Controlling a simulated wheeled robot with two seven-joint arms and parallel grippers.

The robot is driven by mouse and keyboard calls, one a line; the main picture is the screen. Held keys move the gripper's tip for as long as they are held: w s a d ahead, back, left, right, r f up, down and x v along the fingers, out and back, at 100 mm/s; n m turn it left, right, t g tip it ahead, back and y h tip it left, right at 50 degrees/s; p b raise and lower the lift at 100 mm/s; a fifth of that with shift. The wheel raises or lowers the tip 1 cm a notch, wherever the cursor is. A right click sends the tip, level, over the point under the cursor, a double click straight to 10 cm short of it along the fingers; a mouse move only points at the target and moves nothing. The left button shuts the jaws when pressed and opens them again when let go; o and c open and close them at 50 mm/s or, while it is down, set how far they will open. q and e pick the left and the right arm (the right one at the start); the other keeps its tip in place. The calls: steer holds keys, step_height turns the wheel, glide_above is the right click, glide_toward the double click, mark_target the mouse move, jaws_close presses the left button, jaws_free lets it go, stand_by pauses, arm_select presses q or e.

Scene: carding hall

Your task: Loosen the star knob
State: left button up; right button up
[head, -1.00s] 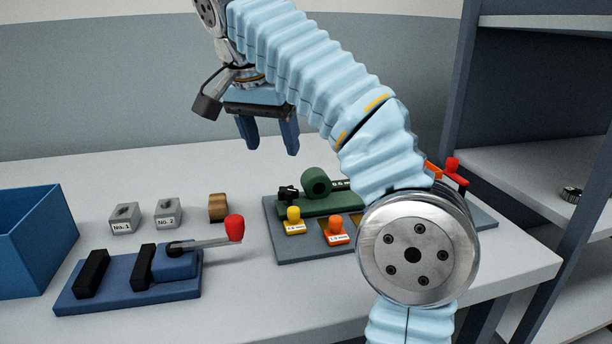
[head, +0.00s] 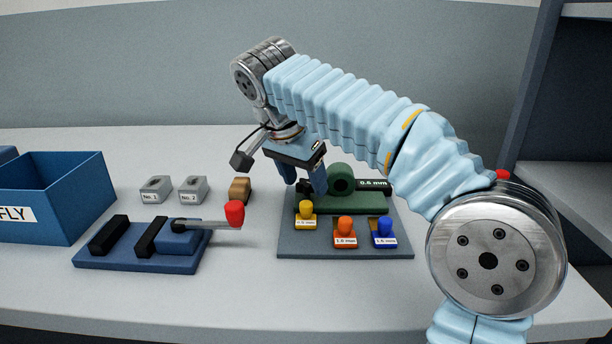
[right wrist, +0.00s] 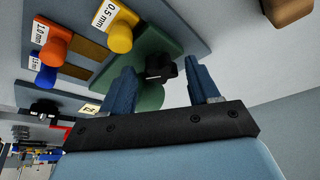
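The black star knob (right wrist: 160,67) sits at the end of the green fixture (right wrist: 150,96). In the head view that fixture (head: 342,184) stands on a grey board (head: 300,245), and my fingers largely hide the knob. My right gripper (head: 306,178) is at the fixture's left end, pointing down. In the right wrist view my right gripper (right wrist: 162,80) is open, with one blue finger on each side of the knob. A gap shows between the knob and each finger. Contact cannot be seen. My left gripper is not in view.
Yellow (head: 306,213), orange (head: 345,231) and blue (head: 383,231) knobbed gauges stand in front of the fixture. A blue jig with a red-tipped lever (head: 234,214), a wooden piece (head: 240,189) and a blue bin (head: 60,210) lie left. The table front is clear.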

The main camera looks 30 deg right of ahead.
steer(key=c, duration=0.9)
steer(key=shift+n, duration=0.3)
steer(key=n, duration=0.1)
steer(key=n+t, duration=0.1)
steer(key=shift+s+d+n+y+b, duration=0.15)
steer(key=shift+n+y+b, duration=0.15)
steer(key=shift+n, duration=0.1)
steer(key=n+t+y, duration=0.1)
steer(key=n, duration=0.2)
steer(key=shift+s+d+n, duration=0.1)
steer(key=shift+n, duration=0.2)
steer(key=n+y, duration=0.1)
steer(key=n, duration=0.2)
steer(key=shift+d+t, duration=0.15)
steer(key=shift+t, duration=0.15)
steer(key=shift+d+n+y+p, duration=0.15)
steer(key=shift+n+y, duration=0.25)
steer(key=shift+n, duration=0.5)
steer(key=shift+a+n+y+p, duration=0.15)
steer(key=shift+n+y, duration=0.25)
steer(key=shift+n, duration=0.5)
steer(key=shift+d+n, duration=0.1)
steer(key=shift+n, duration=0.2)
